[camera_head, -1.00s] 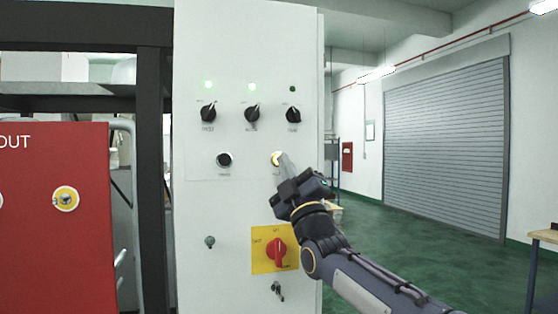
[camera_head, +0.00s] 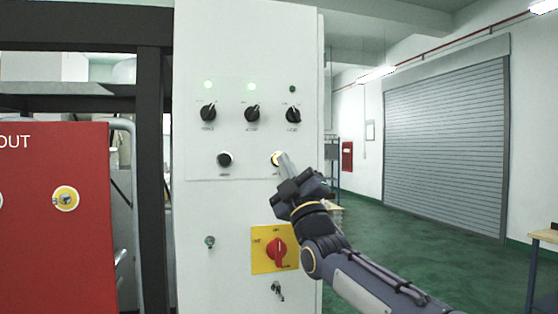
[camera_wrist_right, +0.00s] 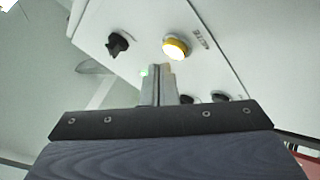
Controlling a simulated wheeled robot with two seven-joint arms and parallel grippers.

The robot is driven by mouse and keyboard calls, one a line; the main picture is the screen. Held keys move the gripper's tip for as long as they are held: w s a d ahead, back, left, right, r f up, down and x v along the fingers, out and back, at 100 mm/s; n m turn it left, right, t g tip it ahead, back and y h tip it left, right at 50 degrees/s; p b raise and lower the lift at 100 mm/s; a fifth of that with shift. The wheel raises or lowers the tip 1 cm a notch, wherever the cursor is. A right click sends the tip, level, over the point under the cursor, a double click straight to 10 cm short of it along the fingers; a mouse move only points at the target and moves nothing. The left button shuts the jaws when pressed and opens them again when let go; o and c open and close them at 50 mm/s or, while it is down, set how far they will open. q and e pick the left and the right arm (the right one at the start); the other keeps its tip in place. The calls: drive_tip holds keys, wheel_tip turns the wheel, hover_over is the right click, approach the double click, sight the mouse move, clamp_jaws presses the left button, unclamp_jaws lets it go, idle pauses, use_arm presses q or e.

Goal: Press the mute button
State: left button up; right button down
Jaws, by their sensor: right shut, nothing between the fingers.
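The yellow-rimmed lit button (camera_head: 275,159) is on the white control panel, in the lower row at the right. In the right wrist view the button (camera_wrist_right: 176,47) glows pale, with a small printed label beside it that looks like "MUTE". My right gripper (camera_head: 284,157) is shut and empty, its fingertips at the button's right edge and partly covering it. In the right wrist view the fingertips (camera_wrist_right: 158,68) end just below the button in the picture. I cannot tell whether they touch it. My left gripper is not in view.
Three black knobs (camera_head: 252,114) sit above on the panel, below two green lamps and a dark one. A black button (camera_head: 224,160) is to the left. A red rotary switch (camera_head: 277,252) on a yellow plate is below. A red lockout board (camera_head: 60,245) stands at left.

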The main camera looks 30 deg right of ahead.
drive_tip(key=shift+w, duration=0.1)
idle(0.4)
drive_tip(key=shift+w+d, duration=0.1)
drive_tip(key=shift+w, duration=0.25)
drive_tip(key=shift+w+d, duration=0.1)
drive_tip(key=shift+w, duration=0.3)
idle(0.7)
drive_tip(key=shift+s+a+b, duration=0.2)
drive_tip(key=shift+s+b, duration=0.6)
